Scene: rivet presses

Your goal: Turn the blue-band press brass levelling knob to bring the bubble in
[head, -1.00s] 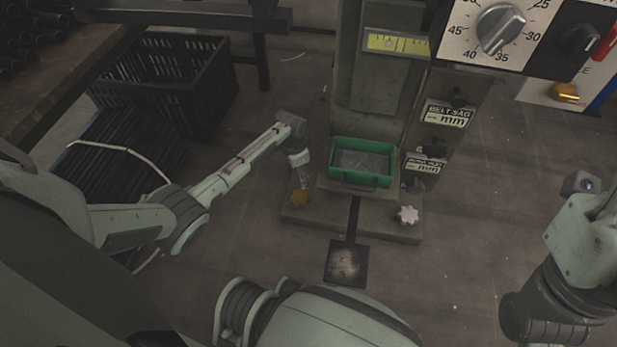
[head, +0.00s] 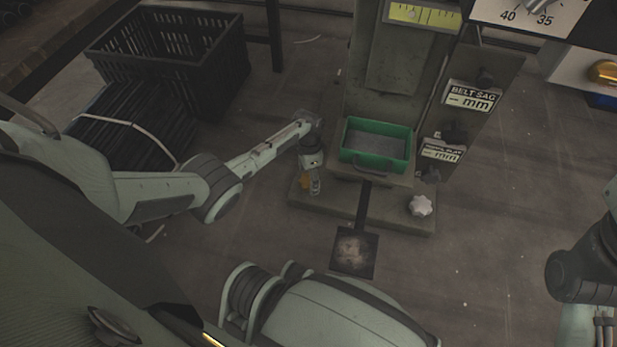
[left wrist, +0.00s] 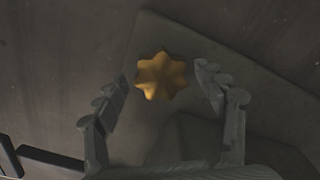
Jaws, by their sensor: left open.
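The brass levelling knob (head: 304,182), star-shaped, sits at the left front of the press base (head: 385,213). In the head view my left gripper (head: 312,185) hangs over it and partly hides it. In the left wrist view the brass knob (left wrist: 162,76) shows between the spread fingers of the open left gripper (left wrist: 165,84), with a gap on each side; I cannot tell the depth. The yellow level (head: 424,15) is on the press column near the top edge; its bubble is too small to place surely. My right gripper is not in view.
A green bin (head: 377,163) sits on the press above the base. A pale star knob (head: 421,205) is at the base's right front. A dark pedal plate (head: 354,252) lies in front. A black crate (head: 170,48) stands at the left. The floor right of the press is clear.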

